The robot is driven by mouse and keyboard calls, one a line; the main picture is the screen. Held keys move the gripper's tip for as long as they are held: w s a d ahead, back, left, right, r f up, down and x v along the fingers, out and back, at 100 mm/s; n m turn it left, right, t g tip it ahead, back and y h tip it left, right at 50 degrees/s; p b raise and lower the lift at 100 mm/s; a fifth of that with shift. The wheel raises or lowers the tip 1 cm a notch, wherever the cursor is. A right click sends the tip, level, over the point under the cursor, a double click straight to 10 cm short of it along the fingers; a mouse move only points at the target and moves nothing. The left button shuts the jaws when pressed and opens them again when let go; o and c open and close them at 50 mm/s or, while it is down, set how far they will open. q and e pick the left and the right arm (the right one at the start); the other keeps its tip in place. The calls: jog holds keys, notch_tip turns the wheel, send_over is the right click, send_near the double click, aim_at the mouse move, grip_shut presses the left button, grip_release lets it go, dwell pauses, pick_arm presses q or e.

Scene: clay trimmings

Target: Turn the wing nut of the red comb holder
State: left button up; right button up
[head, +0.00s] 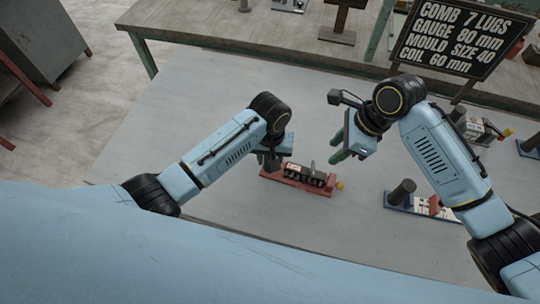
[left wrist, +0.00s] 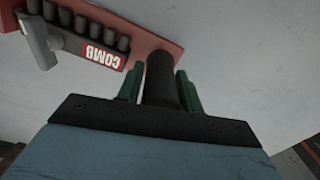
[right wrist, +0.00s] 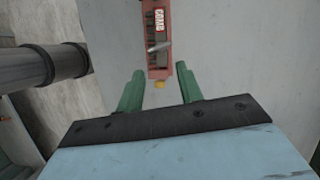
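The red comb holder (head: 285,181) lies on the grey table, with a row of dark lugs and a "COMB" label. A grey winged piece that looks like the wing nut (right wrist: 159,46) sits across it; it also shows in the left wrist view (left wrist: 40,45). A yellow knob (head: 339,185) is at the holder's right end. My left gripper (left wrist: 160,88) has its green fingers closed around the black post (left wrist: 162,78) at the holder's left end. My right gripper (head: 345,145) is open and empty, above and behind the holder; the right wrist view shows the yellow knob beyond its fingertips.
A blue holder with a black post (head: 403,192) lies to the right, and more holders (head: 477,130) stand behind my right arm. A black sign (head: 455,37) with comb sizes stands at the back. The table in front and left is clear.

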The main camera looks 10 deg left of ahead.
pick_arm(q)
grip_shut()
pick_arm(e)
jog(key=shift+c, duration=0.7)
jog(key=n+t+h, duration=0.3)
jog(key=n+t, duration=0.2)
jog(key=n, duration=1.4)
send_near(314, 172)
jog(key=x, duration=0.8)
jog(key=shift+a+f, duration=0.1)
jog(key=shift+f, duration=0.05)
grip_shut()
